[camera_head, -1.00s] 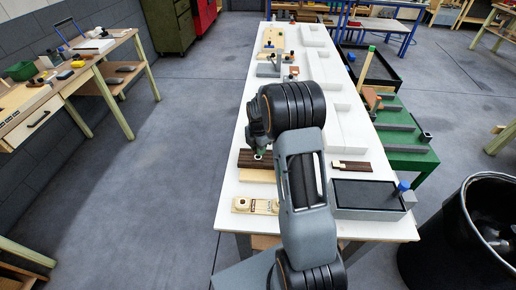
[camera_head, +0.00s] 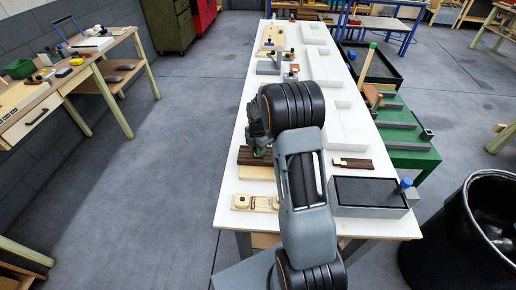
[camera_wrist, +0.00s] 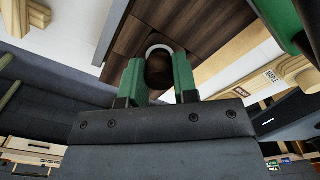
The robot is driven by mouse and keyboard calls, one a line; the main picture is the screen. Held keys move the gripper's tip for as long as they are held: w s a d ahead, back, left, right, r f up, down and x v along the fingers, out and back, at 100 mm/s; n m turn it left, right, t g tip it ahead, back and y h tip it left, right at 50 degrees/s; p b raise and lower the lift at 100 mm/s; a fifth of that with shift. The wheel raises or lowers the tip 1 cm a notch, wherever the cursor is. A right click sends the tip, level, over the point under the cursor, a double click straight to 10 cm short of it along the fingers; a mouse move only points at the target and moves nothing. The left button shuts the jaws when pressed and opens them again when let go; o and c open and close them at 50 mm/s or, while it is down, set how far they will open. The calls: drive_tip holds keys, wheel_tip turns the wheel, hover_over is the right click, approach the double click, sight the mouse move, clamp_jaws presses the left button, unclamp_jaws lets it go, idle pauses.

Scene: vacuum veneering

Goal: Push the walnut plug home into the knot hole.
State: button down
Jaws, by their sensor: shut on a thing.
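The dark brown veneer panel (camera_head: 246,158) lies on the white bench in the head view, partly behind my arm. In the wrist view the panel (camera_wrist: 135,38) fills the upper middle, with a pale round rim (camera_wrist: 158,47) showing in it. My gripper (camera_wrist: 160,78) is shut on the dark walnut plug (camera_wrist: 160,69), between two green fingers. The plug overlaps the rim in the picture. I cannot tell how deep it sits in the knot hole, which is hidden behind it. In the head view my arm hides the plug.
A pale wooden strip (camera_head: 257,173) and a small wooden block with knobs (camera_head: 256,202) lie nearer on the bench. A black-topped grey box (camera_head: 368,192) stands right of my arm. A black bin (camera_head: 482,225) stands on the floor at right.

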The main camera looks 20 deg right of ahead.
drive_tip(key=shift+f+b, duration=0.3)
drive_tip(key=shift+f, duration=0.2)
drive_tip(key=c, duration=0.8)
unclamp_jaws()
drive_tip(key=shift+r, duration=0.1)
wheel_tip(320, 180, up, 14)
drive_tip(key=b, duration=0.1)
